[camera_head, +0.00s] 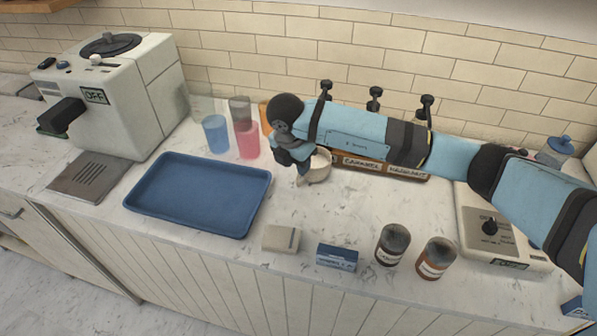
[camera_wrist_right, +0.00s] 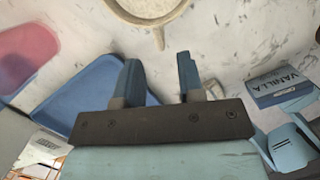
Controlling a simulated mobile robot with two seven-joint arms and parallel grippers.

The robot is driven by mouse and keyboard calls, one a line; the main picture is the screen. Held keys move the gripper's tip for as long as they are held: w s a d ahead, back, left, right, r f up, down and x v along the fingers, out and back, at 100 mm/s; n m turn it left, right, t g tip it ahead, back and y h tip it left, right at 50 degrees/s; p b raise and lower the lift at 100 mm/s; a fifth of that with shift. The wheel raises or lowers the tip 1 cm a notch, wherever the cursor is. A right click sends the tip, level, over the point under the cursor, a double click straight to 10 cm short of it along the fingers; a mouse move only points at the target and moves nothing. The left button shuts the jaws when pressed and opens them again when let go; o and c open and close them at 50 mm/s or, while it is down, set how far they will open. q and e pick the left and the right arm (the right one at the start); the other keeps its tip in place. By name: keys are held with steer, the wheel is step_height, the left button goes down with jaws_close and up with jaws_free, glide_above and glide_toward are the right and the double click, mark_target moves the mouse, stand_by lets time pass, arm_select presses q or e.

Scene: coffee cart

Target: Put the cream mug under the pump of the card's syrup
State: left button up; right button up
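The cream mug (camera_head: 319,167) stands on the counter in front of the syrup rack (camera_head: 376,165), partly behind my right gripper (camera_head: 303,172). The right wrist view shows the mug (camera_wrist_right: 146,12) at the top edge, its handle pointing toward the gripper. My right gripper (camera_wrist_right: 160,72) is open, its fingers apart with only counter between them. A small blue box-like card (camera_head: 337,257) lies near the front edge; it reads VANILLA in the right wrist view (camera_wrist_right: 284,88). The rack carries three black pumps (camera_head: 375,98); two labels read CARAMEL and HAZELNUT, and the left end is hidden by my arm. My left gripper is not seen.
A blue tray (camera_head: 200,225) lies left of the mug. Blue (camera_head: 215,134) and pink (camera_head: 247,140) cups stand behind it. A coffee machine (camera_head: 115,95) is at left. A cream box (camera_head: 282,238) and two jars (camera_head: 392,244) line the front. A scale-like appliance (camera_head: 500,235) sits right.

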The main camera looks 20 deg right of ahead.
steer(key=w+v, duration=0.1)
steer(key=v, duration=0.6)
steer(key=shift+s+r, duration=0.3)
steer(key=shift+s, duration=0.2)
